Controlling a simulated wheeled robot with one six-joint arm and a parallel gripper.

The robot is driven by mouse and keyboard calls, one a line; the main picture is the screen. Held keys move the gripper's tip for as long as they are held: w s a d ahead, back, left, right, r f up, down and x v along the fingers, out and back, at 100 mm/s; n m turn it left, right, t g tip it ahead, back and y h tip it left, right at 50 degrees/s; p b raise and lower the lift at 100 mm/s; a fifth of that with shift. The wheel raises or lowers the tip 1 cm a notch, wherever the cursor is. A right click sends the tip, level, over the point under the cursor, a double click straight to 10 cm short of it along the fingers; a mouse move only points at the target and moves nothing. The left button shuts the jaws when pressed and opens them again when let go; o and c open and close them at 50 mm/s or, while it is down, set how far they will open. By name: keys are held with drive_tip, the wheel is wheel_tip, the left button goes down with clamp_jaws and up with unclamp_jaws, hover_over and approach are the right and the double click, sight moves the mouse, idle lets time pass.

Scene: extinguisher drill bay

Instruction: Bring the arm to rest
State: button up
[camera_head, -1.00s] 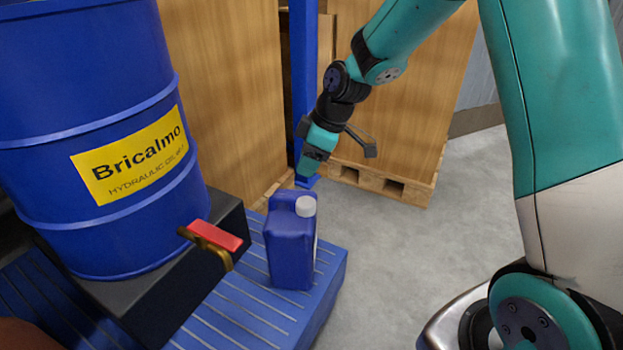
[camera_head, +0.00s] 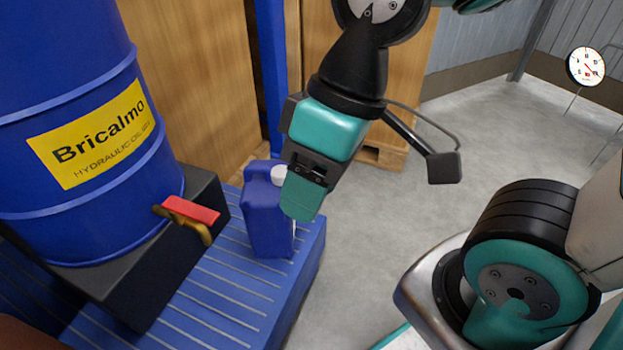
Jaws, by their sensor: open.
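My gripper (camera_head: 303,195) hangs at the centre of the head view, pointing down, with my teal and black wrist above it. It overlaps the right edge of the blue jerrycan in the picture. I see nothing held in it, and the fingers are seen almost edge-on. My arm is folded, with its upper links partly out of the top of the picture.
A blue jerrycan (camera_head: 263,215) with a white cap stands on a ribbed blue platform (camera_head: 215,300). A blue Bricalmo drum (camera_head: 75,130) with a red-handled tap (camera_head: 192,212) stands left. Wooden crates (camera_head: 200,70) stand behind.

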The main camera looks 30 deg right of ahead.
wheel_tip(320, 180, up, 31)
drive_tip(key=p, duration=3)
drive_tip(key=shift+f, duration=0.2)
